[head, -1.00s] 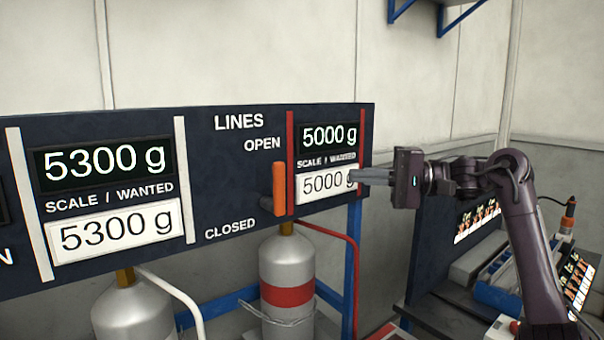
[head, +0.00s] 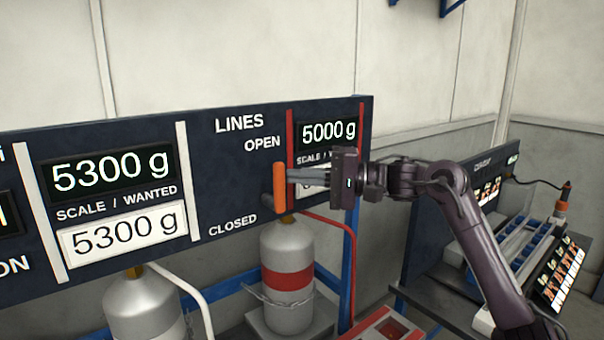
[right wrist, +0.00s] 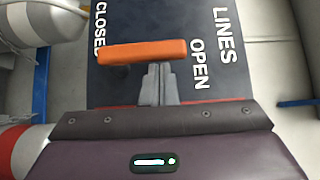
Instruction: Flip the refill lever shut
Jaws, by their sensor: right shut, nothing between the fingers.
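My left gripper is not in view.
The dark panel (head: 225,180) carries scale displays reading 5300 g and 5000 g. A grey cylinder with a red band (head: 288,281) stands below the lever, beside a red hose (head: 335,226). A bench with trays (head: 520,250) is at the right.

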